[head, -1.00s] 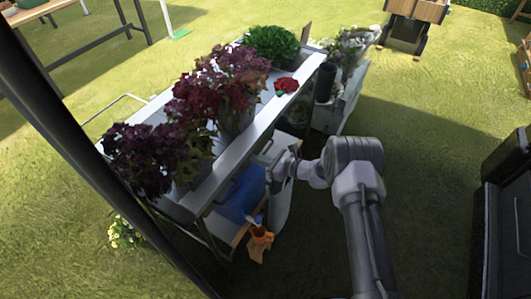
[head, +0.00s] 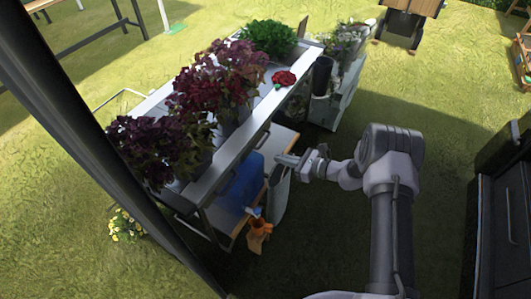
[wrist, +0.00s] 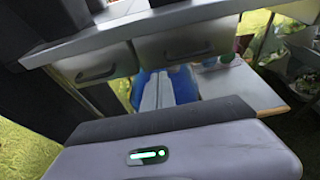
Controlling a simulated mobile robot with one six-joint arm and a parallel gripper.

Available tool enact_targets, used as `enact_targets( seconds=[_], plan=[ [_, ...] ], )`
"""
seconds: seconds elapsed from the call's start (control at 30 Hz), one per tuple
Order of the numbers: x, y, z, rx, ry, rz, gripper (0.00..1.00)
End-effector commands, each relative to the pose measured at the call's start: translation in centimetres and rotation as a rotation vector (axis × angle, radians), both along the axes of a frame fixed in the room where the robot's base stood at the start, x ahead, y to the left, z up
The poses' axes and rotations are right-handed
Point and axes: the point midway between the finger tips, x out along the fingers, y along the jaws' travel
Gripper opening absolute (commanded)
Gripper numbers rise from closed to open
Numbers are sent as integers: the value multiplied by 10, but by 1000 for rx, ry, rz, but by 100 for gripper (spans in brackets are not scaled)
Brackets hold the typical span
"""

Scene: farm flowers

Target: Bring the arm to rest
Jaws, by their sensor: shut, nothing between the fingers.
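My arm reaches up from the lower right in the head view, with its gripper (head: 283,160) beside the near side of the flower table (head: 236,150). My gripper is shut and empty, at about the height of the tabletop, with a visible gap to the table edge.
Potted purple plants (head: 150,150), a green plant (head: 268,37) and a red flower (head: 284,77) stand on the table. A blue container (head: 242,185) and an orange spray bottle (head: 259,228) are on the lower shelf. A dark cabinet (head: 497,215) stands at right. Grass between is clear.

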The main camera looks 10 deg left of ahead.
Motion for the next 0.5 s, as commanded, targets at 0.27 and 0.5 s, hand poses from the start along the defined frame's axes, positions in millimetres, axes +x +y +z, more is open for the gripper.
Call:
enact_targets(
  seconds=[0.27,0.5],
  plan=[
    [-7,-19,6,0,0,0,0],
    [-35,-13,141,-203,-202,251,0]
  ],
)
